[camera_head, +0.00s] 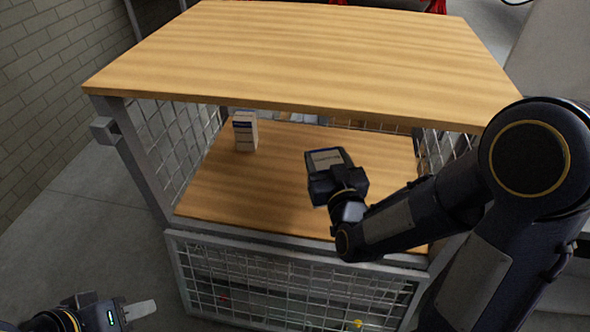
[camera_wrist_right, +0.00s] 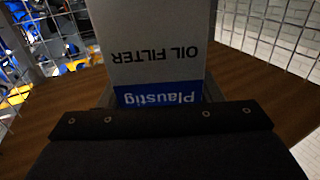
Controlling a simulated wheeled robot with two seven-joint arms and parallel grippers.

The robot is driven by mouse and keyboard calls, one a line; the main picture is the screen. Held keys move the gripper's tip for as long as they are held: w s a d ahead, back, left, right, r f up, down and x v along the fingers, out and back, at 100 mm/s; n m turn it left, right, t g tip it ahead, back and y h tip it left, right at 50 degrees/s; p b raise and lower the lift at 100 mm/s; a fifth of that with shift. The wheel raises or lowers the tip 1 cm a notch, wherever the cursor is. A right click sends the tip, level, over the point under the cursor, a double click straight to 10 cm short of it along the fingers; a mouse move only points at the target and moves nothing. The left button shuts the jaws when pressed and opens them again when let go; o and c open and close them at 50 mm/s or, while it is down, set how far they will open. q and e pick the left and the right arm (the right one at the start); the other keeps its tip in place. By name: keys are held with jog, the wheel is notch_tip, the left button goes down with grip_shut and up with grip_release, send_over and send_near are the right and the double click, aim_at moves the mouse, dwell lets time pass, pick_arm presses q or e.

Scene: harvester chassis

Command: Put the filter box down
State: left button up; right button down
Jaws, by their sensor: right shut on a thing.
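The filter box (camera_head: 326,158) is held by my right gripper (camera_head: 332,172) inside the cart, over the wooden lower shelf (camera_head: 280,175). In the right wrist view the filter box (camera_wrist_right: 155,60) is grey-white with a blue "Plaustig" band and "OIL FILTER" printing, upside down in the picture. My right gripper (camera_wrist_right: 160,108) is shut on it. Whether the box touches the shelf cannot be told. My left gripper (camera_head: 135,310) is at the lower left, outside the cart, with a pale finger showing; its opening is unclear.
The wooden top (camera_head: 310,55) overhangs the shelf. Wire mesh sides (camera_head: 175,140) and a front mesh panel (camera_head: 290,285) enclose the cart.

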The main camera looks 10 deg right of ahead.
jog(key=w+a+f+b, duration=0.5)
jog(key=w+a+f, duration=0.2)
jog(key=f, duration=0.5)
jog(key=shift+w+a, duration=0.2)
jog(key=shift+w, duration=1)
jog(key=shift+f+b, duration=0.15)
jog(key=shift+b, duration=0.15)
jog(key=shift+c, duration=2.1)
grip_release()
